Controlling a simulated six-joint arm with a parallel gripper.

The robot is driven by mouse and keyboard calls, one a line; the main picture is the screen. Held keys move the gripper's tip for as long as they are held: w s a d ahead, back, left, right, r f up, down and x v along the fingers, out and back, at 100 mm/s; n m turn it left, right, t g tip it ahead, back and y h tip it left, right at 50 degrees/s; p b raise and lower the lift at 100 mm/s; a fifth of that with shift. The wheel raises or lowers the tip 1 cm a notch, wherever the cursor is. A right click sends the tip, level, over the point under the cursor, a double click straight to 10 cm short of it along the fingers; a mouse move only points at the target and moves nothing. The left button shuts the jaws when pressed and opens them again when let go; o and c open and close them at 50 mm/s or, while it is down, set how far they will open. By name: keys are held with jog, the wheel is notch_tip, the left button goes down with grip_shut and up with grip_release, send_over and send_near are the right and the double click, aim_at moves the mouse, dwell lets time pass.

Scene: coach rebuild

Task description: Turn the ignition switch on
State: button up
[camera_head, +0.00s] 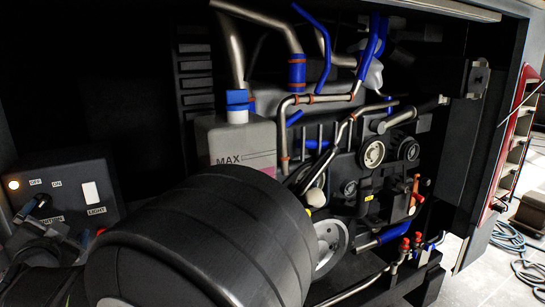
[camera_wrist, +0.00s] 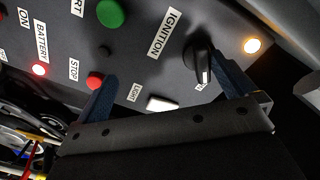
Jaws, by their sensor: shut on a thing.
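The ignition switch is a black rotary knob (camera_wrist: 197,62) beside the IGNITION label in the wrist view, with a pale pointer line on it. My gripper (camera_wrist: 163,65) is at the control panel (camera_wrist: 140,50), its two blue-grey fingers reaching toward it. The right finger lies against the knob; the left finger shows near the red STOP button (camera_wrist: 95,82).
An amber lamp (camera_wrist: 252,45) glows beside the knob. A white LIGHT switch (camera_wrist: 161,104), a green button (camera_wrist: 110,13) and a lit red battery lamp (camera_wrist: 39,69) are on the panel. A coolant tank (camera_head: 235,140) and engine parts (camera_head: 375,160) stand to the right.

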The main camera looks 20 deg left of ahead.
jog(key=shift+o, duration=1.2)
jog(key=r+m, duration=0.1)
jog(key=s+a+r+m, duration=0.1)
jog(key=m, duration=0.1)
jog(key=s+a+r+m, duration=0.1)
jog(key=shift+a+r+y, duration=0.1)
jog(key=shift+a+y, duration=0.15)
jog(key=shift+y, duration=0.15)
jog(key=shift+s+d, duration=0.3)
jog(key=shift+s, duration=0.15)
jog(key=shift+c, duration=0.2)
jog(key=shift+s+d+f, duration=0.1)
jog(key=shift+s, duration=0.45)
jog(key=shift+s+d+f, duration=0.1)
jog(key=shift+s, duration=0.45)
jog(key=c, duration=1)
send_near(36, 212)
jog(key=shift+s+a, duration=0.2)
jog(key=shift+a, duration=0.15)
jog(key=v, duration=1.7)
jog(key=shift+s+d, duration=0.15)
